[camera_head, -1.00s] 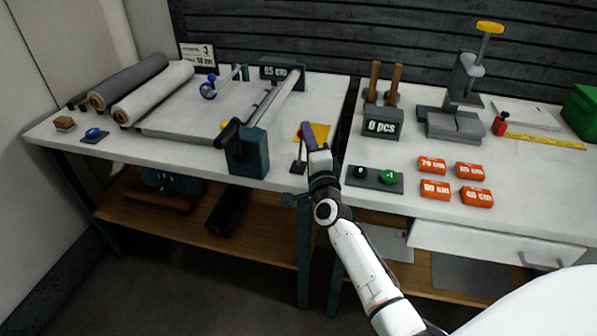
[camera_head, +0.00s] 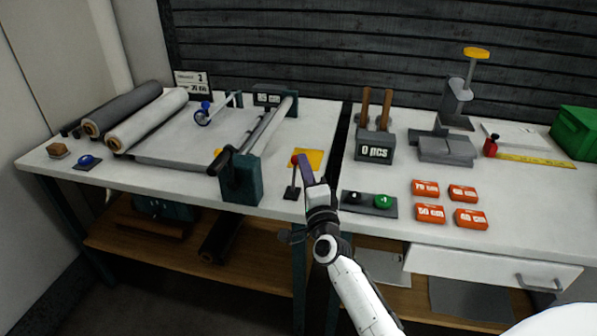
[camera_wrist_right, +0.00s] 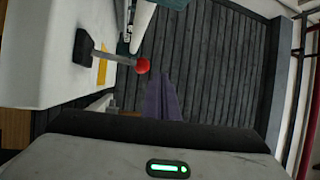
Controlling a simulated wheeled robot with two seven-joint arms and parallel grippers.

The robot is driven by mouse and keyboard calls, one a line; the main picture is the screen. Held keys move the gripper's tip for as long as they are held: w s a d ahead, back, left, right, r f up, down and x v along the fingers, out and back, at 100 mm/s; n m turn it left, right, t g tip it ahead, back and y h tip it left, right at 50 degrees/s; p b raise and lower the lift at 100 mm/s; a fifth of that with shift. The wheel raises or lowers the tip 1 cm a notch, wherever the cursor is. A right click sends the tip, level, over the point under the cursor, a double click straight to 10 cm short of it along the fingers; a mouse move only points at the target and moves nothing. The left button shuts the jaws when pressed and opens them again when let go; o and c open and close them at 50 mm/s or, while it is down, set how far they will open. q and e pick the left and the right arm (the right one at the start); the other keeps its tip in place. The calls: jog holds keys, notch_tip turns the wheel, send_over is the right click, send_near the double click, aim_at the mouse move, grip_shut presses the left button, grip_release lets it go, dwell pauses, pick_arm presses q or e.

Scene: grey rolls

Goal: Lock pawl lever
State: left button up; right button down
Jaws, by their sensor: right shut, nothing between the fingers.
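My left gripper is not in view.
A yellow patch (camera_head: 309,158) lies behind the lever. The teal roll stand (camera_head: 240,179) is close on the left. The "0 pcs" counter box (camera_head: 374,149) stands farther back.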

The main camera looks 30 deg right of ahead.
jog(key=v, duration=0.7)
jog(key=shift+s, duration=0.3)
jog(key=shift+f, duration=0.1)
jog(key=s+a+f+n+g+y, duration=0.2)
jog(key=s+a+f+n+y, duration=0.2)
jog(key=s+a+f+n, duration=0.3)
jog(key=s+a+f+n+g+y, duration=0.35)
jog(key=a+f+n, duration=0.25)
jog(key=f+n, duration=0.3)
jog(key=s+a+f+n+g, duration=0.2)
jog(key=s+f, duration=0.3)
jog(key=s, duration=0.3)
jog(key=s+a+f+n+g+y, duration=0.1)
jog(key=s+a+f+n+g, duration=0.2)
jog(key=s+f, duration=0.3)
jog(key=s+n, duration=0.1)
jog(key=s, duration=0.2)
jog(key=shift+n, duration=0.3)
jog(key=shift+y, duration=0.25)
